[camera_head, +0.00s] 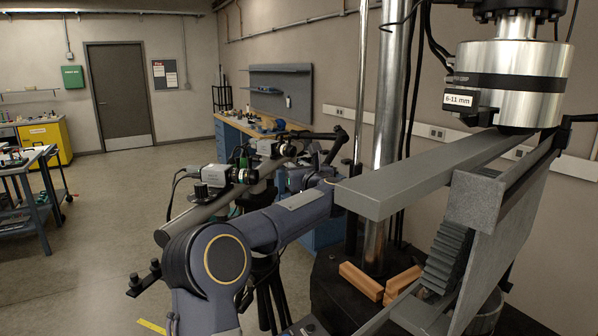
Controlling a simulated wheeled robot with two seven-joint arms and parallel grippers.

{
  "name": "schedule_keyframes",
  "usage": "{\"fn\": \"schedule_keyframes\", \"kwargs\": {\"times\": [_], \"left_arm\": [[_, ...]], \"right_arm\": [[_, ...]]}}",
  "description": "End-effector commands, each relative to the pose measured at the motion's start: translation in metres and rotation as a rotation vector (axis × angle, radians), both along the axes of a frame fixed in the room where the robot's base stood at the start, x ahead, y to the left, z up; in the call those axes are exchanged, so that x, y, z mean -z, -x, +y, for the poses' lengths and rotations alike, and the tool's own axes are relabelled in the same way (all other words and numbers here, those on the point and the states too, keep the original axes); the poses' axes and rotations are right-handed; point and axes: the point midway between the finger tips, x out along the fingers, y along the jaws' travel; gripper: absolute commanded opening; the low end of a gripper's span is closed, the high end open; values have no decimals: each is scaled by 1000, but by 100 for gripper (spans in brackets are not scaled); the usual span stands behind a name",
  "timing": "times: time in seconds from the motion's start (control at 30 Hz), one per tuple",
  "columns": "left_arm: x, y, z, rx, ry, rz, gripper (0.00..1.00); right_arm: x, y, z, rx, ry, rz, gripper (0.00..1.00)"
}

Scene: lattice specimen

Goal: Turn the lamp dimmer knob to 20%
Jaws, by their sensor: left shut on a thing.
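My left arm comes up from the bottom and bends at a round joint with a yellow ring. My right gripper is not in view.
A grey beam (372,196) juts toward me, close right of my wrist. A testing machine with a silver cylinder (510,67) labelled "6-11 mm" stands at right. Orange blocks (361,279) lie on its dark base. A workbench (238,127) stands behind. The floor at left is mostly clear.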

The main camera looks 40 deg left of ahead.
Motion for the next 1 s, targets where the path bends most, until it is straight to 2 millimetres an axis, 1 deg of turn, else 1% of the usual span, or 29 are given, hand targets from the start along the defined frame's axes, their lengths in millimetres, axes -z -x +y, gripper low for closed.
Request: {"fn": "schedule_keyframes", "kwargs": {"times": [0.5,0.53,0.67,0.7,0.93,1.0], "left_arm": [[-1,0,0,-27,-1,-2,0],[-1,0,0,-27,-1,-2,22],[-1,0,0,-26,-1,-2,40],[-1,0,0,-26,-1,-2,41],[0,0,0,-26,-1,-1,41],[1,1,-3,-25,-1,-2,41]], "right_arm": [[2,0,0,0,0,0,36],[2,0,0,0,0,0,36],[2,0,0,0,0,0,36],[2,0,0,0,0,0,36],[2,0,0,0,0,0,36],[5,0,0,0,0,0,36]]}}
